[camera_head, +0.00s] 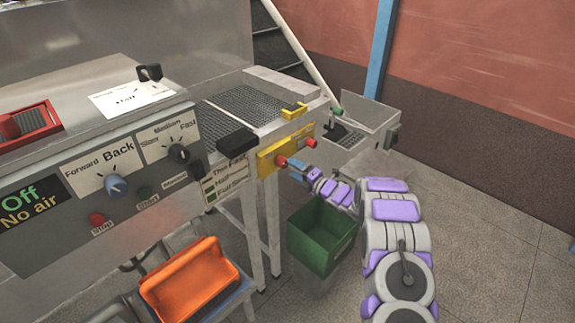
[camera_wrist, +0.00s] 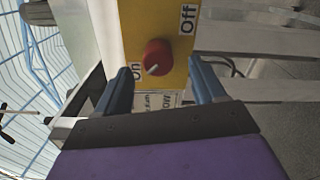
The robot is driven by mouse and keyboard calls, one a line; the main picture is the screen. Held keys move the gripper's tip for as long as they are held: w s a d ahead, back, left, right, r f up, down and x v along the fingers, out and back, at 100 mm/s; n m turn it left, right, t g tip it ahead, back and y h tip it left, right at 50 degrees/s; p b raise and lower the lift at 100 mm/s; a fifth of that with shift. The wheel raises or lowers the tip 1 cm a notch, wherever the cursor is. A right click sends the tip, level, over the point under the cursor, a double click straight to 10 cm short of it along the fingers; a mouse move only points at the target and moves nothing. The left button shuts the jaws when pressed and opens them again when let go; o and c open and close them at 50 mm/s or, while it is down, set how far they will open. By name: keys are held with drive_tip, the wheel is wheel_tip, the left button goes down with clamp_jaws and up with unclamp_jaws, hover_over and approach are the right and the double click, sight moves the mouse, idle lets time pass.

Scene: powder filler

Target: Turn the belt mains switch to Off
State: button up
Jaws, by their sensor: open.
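The belt mains switch is a red round knob (camera_wrist: 157,58) on a yellow plate in the wrist view, with a white pointer line. The label "On" (camera_wrist: 137,70) is at its left and "Off" (camera_wrist: 188,19) at its upper right. My gripper (camera_wrist: 165,82) is open, with one blue finger at each side and the knob beyond the gap between them. Whether the fingers touch the knob cannot be told.
The control panel has a blue knob (camera_head: 116,186), a black knob (camera_head: 179,153) and a red stop button (camera_head: 97,219). A green bin (camera_head: 322,236) is below my arm. An orange tray (camera_head: 188,281) is at the front. Open floor lies at the right.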

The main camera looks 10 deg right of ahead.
drive_tip(key=p+v, duration=0.1)
drive_tip(key=v, duration=1.1)
drive_tip(key=w+d+r+m+g+h, duration=0.1)
drive_tip(key=d+r+m+g+h, duration=0.1)
drive_tip(key=d+r+m+h, duration=0.55)
drive_tip(key=s+r+m+g+h, duration=0.4)
drive_tip(key=s+r+m+h, duration=0.2)
drive_tip(key=s+m, duration=0.4)
drive_tip(key=s+a+r+m+g+y, duration=0.1)
drive_tip(key=s+a+m+g, duration=0.2)
drive_tip(key=s, duration=1.1)
drive_tip(key=s+a+r+m+g+y, duration=0.1)
drive_tip(key=s+a+m+g, duration=0.2)
drive_tip(key=s+a, duration=0.6)
drive_tip(key=s+a+r+m+g+y, duration=0.1)
drive_tip(key=s+a+m+g, duration=0.3)
drive_tip(key=s, duration=1.6)
drive_tip(key=shift+a+r, duration=0.3)
drive_tip(key=shift+a, duration=0.75)
